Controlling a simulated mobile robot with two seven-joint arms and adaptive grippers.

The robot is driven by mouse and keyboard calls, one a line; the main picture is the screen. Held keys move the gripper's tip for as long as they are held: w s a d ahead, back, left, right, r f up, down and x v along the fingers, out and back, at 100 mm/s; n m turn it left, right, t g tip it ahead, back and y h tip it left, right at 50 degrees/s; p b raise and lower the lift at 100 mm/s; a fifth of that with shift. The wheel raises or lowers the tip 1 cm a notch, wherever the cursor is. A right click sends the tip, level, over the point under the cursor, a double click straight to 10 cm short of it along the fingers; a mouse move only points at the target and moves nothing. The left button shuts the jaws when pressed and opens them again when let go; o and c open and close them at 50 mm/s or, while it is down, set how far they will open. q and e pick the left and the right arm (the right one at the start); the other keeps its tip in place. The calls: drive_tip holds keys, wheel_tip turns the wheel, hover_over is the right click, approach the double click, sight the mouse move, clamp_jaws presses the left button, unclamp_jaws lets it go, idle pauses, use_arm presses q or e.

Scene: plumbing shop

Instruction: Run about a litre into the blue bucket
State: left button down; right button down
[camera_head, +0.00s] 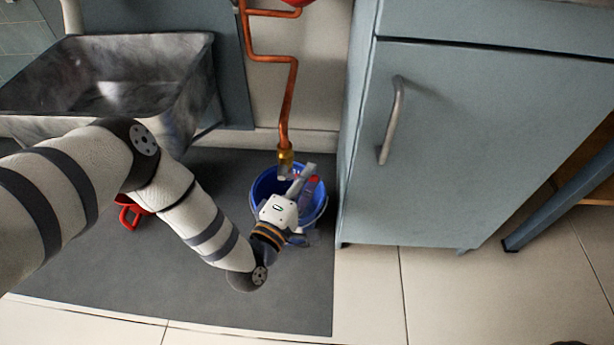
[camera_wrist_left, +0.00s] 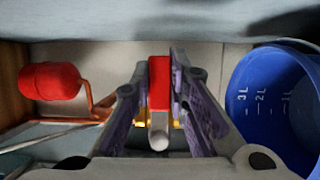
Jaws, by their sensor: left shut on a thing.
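The blue bucket (camera_head: 263,188) stands on the dark mat below the brass tap (camera_head: 286,158) at the end of a copper pipe. My left gripper (camera_head: 307,178) is over the bucket and hides part of it. In the left wrist view, its two fingers (camera_wrist_left: 158,100) are shut on a red tap handle (camera_wrist_left: 159,80). The bucket also shows at the right of that view (camera_wrist_left: 270,95), with 3L, 2L and 1L marks inside its wall. I cannot make out a water stream or a water level. My right gripper is in neither view.
A grey metal sink (camera_head: 185,85) stands at the left. A blue-grey cabinet (camera_head: 470,140) is close on the bucket's right. A red object (camera_head: 130,216) lies on the mat (camera_head: 220,305), partly behind my arm. The tiled floor (camera_head: 370,295) in front is clear.

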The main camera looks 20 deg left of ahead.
use_arm(q)
drive_tip(key=c, duration=1.5)
unclamp_jaws()
drive_tip(key=shift+c, duration=0.2)
drive_tip(key=s+a, duration=0.1)
drive_tip(key=s, duration=1.1)
drive_tip(key=shift+a, duration=0.15)
